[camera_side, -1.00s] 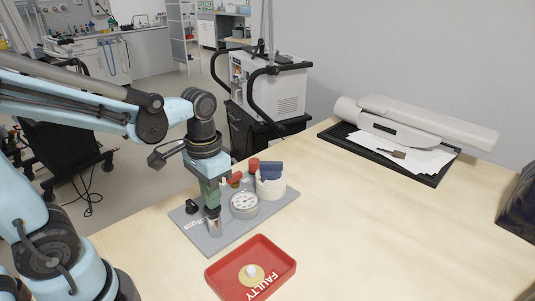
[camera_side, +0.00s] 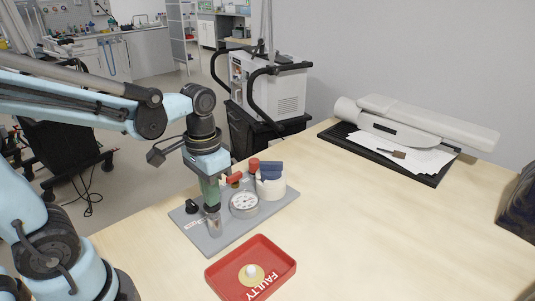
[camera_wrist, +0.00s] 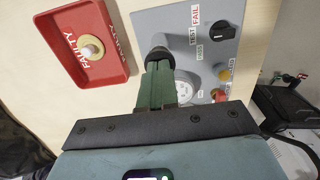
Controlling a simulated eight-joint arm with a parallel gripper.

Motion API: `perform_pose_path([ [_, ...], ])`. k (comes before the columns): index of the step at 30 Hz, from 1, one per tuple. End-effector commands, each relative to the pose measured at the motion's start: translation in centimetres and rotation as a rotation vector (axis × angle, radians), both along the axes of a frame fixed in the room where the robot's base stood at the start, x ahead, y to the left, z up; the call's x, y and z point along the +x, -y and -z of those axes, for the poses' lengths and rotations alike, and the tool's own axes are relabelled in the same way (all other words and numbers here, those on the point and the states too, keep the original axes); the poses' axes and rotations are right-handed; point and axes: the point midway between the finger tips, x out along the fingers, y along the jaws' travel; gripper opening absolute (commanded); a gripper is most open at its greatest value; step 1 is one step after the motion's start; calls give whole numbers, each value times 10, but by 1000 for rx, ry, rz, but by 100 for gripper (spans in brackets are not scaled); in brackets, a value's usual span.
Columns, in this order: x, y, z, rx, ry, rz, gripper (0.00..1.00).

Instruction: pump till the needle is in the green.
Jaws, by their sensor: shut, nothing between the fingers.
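The pump is a short metallic cylinder (camera_side: 215,227) with a dark cap, upright on a grey panel (camera_side: 232,236). My gripper (camera_side: 211,204) is shut and empty. It points down, with its green fingertips at the dark cap (camera_wrist: 157,55); I cannot tell whether they touch. The round gauge (camera_side: 244,204) with a white face sits just right of the pump. Its needle is too small to read in the side view. In the wrist view my fingers partly cover the gauge (camera_wrist: 187,88).
A black knob (camera_wrist: 222,30) sits by TEST and FAIL labels. The red FAULTY tray (camera_side: 223,281) holds a yellow disc.

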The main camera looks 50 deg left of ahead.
Motion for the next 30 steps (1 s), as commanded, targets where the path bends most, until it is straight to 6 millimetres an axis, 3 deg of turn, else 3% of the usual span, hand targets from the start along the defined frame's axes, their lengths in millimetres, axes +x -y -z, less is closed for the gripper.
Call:
perform_pose_path([
  [11, 0, 0, 15, 0, 0, 0, 0],
  [30, 0, 0, -12, 0, 1, 0, 0],
])
